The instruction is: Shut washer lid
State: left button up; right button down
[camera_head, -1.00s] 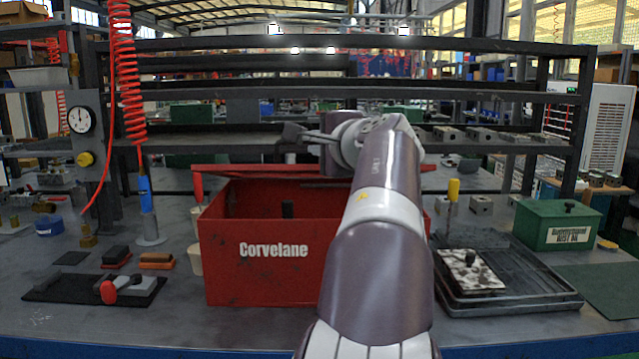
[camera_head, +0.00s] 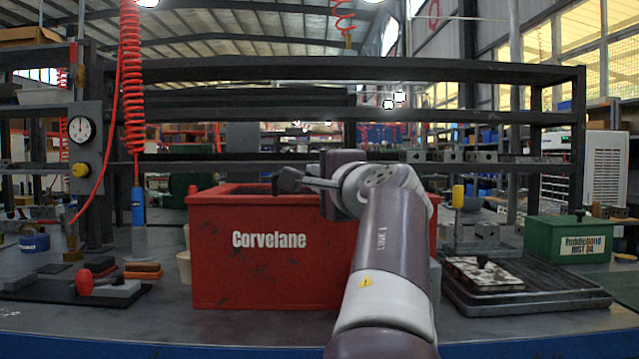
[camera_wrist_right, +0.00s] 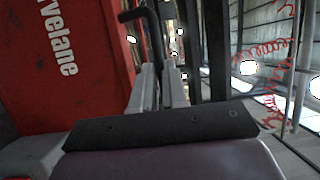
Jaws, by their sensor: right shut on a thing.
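The red washer box (camera_head: 265,262) marked Corvelane stands on the bench in the middle of the head view; its red side fills the left of the right wrist view (camera_wrist_right: 65,65). A thin red strip (camera_head: 240,190) shows along its top. At this shallow angle I cannot tell whether it is the lid or the rim, nor how far the lid is down. My right gripper (camera_head: 303,182) is at the box's top edge, shut on a black bent handle (camera_wrist_right: 155,30). My arm hides the box's right part. My left gripper is not in view.
A green box (camera_head: 566,243) and a dark tray (camera_head: 545,300) sit at the right. At the left are a block with a red knob (camera_head: 84,282), an orange-brown block (camera_head: 143,272) and a red coiled hose (camera_head: 131,85). Dark shelving (camera_head: 240,70) stands behind.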

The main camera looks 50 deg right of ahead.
jog(key=shift+w+d+f, duration=0.15)
jog(key=shift+f, duration=0.55)
jog(key=c, duration=1.2)
grip_release()
jog(key=shift+o, duration=0.2)
jog(key=shift+r, duration=0.1)
jog(key=r+v, duration=0.1)
jog(key=v, duration=1.2)
jog(key=shift+f, duration=0.25)
